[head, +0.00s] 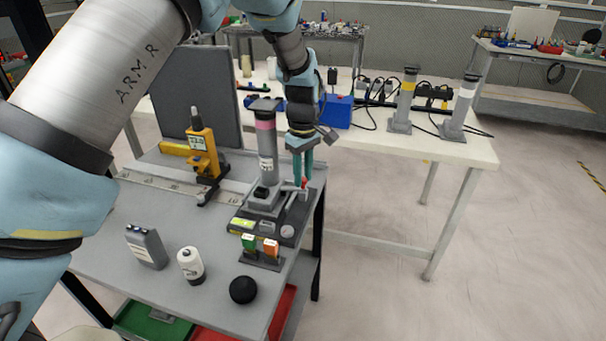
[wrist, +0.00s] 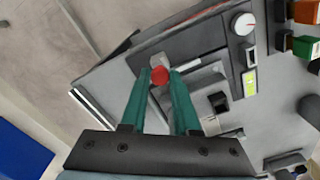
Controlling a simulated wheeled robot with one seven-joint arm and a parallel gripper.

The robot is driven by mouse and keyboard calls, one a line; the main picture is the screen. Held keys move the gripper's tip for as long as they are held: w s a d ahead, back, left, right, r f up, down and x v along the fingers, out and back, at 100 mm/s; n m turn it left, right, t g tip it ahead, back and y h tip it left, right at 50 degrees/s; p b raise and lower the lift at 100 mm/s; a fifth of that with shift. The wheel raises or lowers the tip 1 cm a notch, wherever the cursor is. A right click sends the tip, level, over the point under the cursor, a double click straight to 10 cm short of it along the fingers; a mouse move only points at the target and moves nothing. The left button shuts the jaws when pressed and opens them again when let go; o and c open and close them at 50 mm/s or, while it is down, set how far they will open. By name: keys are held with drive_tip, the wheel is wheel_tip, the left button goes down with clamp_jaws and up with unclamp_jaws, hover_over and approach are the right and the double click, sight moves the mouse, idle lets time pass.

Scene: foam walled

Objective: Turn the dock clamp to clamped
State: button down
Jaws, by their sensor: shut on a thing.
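The dock (head: 287,231) is a dark grey block at the right edge of the grey bench, with a grey cylinder with a pink band (head: 267,142) upright on it. The dock's face (wrist: 218,58) fills the middle of the wrist view. The dock clamp shows as a light lever with a red knob (wrist: 159,76) at its end. My gripper (head: 303,181) reaches down to the dock from above, right of the cylinder. Its teal fingers are shut on the red knob, one on each side. In the head view the fingers partly hide the knob. The clamp's markings are not readable.
A yellow tool (head: 205,155) stands left of the dock. A white table (head: 440,150) stands behind; open floor is at right.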

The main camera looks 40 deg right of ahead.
sight(304, 179)
drive_tip(key=c, duration=0.7)
unclamp_jaws()
drive_tip(key=shift+o, duration=0.2)
drive_tip(key=shift+r, duration=0.15)
wheel_tip(304, 179, up, 11)
drive_tip(key=b, duration=0.2)
drive_tip(key=shift+f+b, duration=0.2)
drive_tip(key=shift+b, duration=0.2)
drive_tip(key=shift+s, duration=0.1)
